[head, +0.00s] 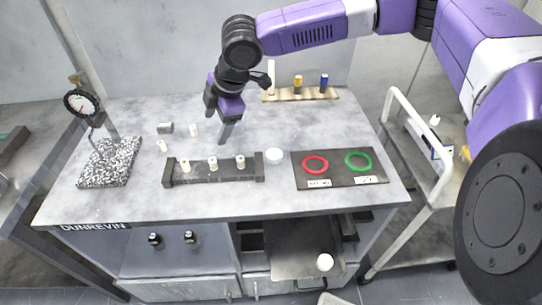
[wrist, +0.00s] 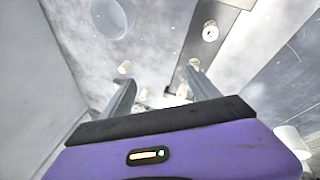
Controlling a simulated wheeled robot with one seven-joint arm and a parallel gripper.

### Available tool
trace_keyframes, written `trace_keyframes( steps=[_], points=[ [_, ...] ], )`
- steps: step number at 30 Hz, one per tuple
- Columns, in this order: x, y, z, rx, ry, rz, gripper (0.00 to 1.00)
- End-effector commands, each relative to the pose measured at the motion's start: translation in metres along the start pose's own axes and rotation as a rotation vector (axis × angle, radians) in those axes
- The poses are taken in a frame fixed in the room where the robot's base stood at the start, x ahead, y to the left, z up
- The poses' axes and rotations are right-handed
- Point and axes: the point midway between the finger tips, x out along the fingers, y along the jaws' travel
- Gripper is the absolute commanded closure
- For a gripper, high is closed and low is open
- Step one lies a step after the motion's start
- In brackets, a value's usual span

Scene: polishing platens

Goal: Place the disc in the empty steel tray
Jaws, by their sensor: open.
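A small pale round piece (head: 274,156), which looks like the disc, lies on the grey tabletop just right of a dark rail. My gripper (head: 225,138) hangs above the tabletop, left of that piece and behind the rail, apart from both. In the wrist view my gripper (wrist: 160,92) has its two fingers spread with nothing held between them. A faint round outline shows at the top left of the wrist view; I cannot tell whether it is the disc. I cannot make out for certain which surface is the empty steel tray.
The dark rail (head: 197,176) holds several pale pegs. A black board (head: 335,180) with red and green rings lies right. A dial gauge (head: 82,102) stands on a speckled block (head: 108,165). A wooden rack (head: 310,94) is at the back. Loose small pieces lie left.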

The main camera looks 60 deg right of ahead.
Motion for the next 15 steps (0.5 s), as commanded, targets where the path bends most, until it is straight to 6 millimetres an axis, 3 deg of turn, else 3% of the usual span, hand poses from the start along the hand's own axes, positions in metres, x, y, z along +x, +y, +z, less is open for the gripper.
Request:
trace_keyframes(
  steps=[1, 3, 6, 10, 15],
  points=[
    [-0.003, -0.003, 0.032, 0.013, -0.084, -0.032, 0.30],
    [-0.007, -0.014, 0.069, 0.029, -0.189, -0.096, 0.30],
    [-0.009, -0.041, 0.106, 0.053, -0.297, -0.214, 0.30],
    [-0.018, -0.062, 0.120, 0.058, -0.349, -0.316, 0.30],
    [-0.020, -0.071, 0.128, 0.030, -0.379, -0.358, 0.30]
  ],
)
